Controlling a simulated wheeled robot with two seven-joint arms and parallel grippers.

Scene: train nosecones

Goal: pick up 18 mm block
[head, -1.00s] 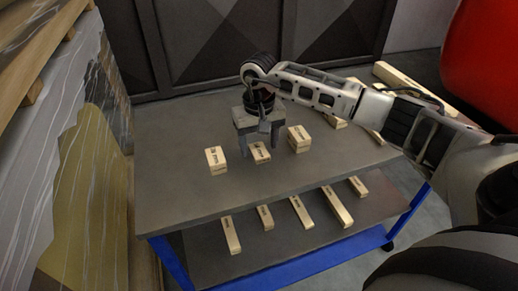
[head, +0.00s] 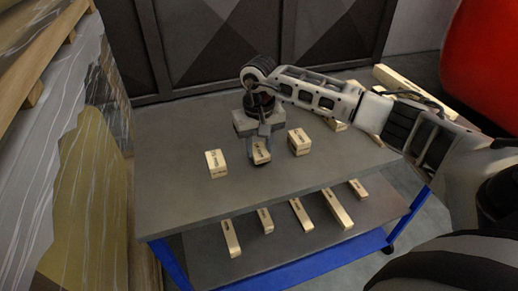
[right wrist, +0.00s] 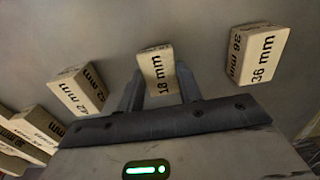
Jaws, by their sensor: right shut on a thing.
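The wooden 18 mm block (head: 262,152) stands on the upper table top, in the middle of a row of blocks. It also shows in the right wrist view (right wrist: 158,66), its label readable, between the two fingers. My right gripper (head: 259,160) points down over it and is shut on it, one finger at each side. The block appears to be still at table level. The fingers hide part of its sides. My left gripper is not in view.
The 36 mm block (head: 217,164) stands to the left, apart from the gripper, and the 42 mm block (head: 299,142) to the right. Longer wooden pieces lie on the lower shelf (head: 200,262). The front of the table top (head: 265,192) is clear.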

